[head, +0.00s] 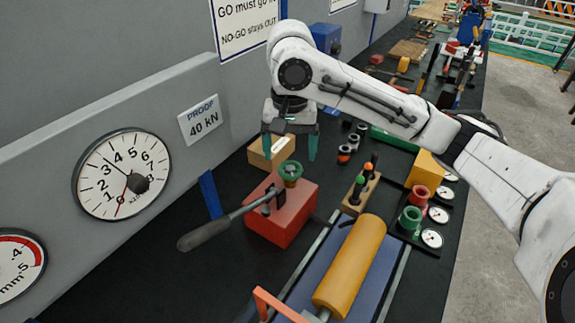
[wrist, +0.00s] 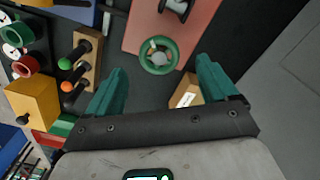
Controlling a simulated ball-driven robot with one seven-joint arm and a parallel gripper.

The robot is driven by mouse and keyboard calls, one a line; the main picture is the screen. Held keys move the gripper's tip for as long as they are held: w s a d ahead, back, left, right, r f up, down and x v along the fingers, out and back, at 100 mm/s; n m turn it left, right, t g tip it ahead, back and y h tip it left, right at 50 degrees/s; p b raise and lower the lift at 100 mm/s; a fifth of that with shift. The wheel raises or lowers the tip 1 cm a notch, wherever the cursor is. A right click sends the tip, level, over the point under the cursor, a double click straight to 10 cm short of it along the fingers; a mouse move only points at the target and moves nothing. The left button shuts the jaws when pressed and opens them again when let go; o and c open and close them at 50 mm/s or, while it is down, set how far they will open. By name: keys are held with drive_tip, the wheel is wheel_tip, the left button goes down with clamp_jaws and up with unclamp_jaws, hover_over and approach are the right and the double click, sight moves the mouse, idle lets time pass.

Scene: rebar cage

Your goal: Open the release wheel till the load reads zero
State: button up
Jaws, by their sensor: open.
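The green release wheel (head: 290,171) sits on top of the red pump block (head: 284,217), which has a long dark-handled lever (head: 215,232). In the wrist view the wheel (wrist: 171,45) shows as a green ring just beyond the gap between the fingers. My gripper (head: 290,146) points down with its green fingers apart, above and slightly behind the wheel. It is empty and does not appear to touch the wheel. The round load gauge (head: 120,196) on the grey panel has a black needle pointing between 3 and 4. A red needle lies near 0.
A cardboard box (head: 260,158) stands behind the block. To the right are a wooden stand with coloured knobs (head: 352,207), a yellow cylinder (head: 350,262), a yellow block (head: 425,170) and small dials (head: 432,238). The grey panel bounds the left.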

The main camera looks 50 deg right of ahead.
sight(290, 169)
drive_tip(key=shift+d+f, duration=0.1)
drive_tip(key=shift+f, duration=2.25)
drive_tip(key=c, duration=1.1)
